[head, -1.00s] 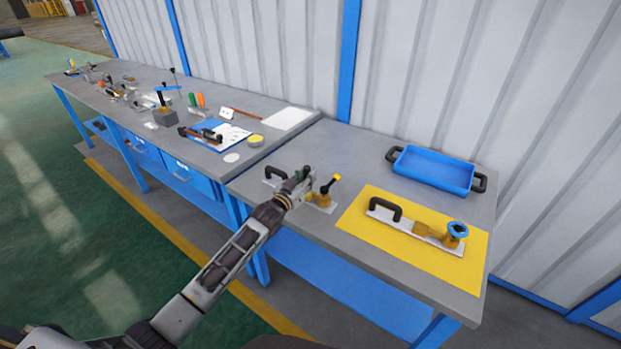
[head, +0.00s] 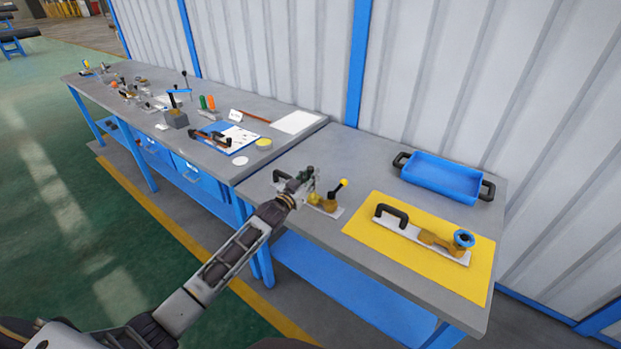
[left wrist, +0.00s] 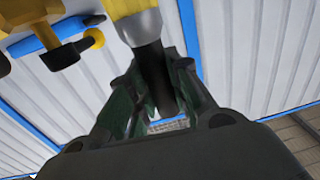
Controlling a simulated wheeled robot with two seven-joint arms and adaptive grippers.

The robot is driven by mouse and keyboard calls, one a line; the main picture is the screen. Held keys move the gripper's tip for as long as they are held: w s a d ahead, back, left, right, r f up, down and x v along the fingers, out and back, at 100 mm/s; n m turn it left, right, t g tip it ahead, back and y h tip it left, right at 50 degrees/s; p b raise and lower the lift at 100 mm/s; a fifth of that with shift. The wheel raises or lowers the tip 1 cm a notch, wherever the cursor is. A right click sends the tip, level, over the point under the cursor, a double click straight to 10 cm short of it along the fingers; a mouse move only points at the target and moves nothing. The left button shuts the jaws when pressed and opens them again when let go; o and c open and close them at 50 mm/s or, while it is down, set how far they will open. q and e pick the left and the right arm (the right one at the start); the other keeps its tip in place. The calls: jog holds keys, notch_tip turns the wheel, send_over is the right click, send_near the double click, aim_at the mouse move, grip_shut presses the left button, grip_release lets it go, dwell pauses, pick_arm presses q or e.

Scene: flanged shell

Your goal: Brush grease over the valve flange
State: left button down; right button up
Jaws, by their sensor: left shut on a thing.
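My left gripper (head: 309,184) is shut on the black handle of a brush-like tool (left wrist: 150,55) with a grey collar and a yellow end; the left wrist view shows it between the fingers (left wrist: 150,105). In the head view its yellow end (head: 314,199) is close beside a brass valve (head: 330,205) with a black lever and yellow knob. I cannot tell whether they touch. That valve stands on a light plate with a black handle. A second brass valve (head: 458,246) with a blue handwheel is on a plate on the yellow mat (head: 400,250). My right gripper is out of view.
A blue tray (head: 440,176) with black handles stands at the back right of the near bench. The left bench holds a yellow tin (head: 264,142), a white disc (head: 241,160), a blue clipboard (head: 228,137) and several tools. A corrugated wall stands behind.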

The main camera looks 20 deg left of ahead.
aim_at(311, 168)
pick_arm(q)
jog(key=shift+r+p, duration=1.85)
jog(key=shift+r, duration=0.6)
jog(key=shift+r, duration=0.1)
jog(key=shift+r+p, duration=1.4)
jog(key=shift+p, duration=0.15)
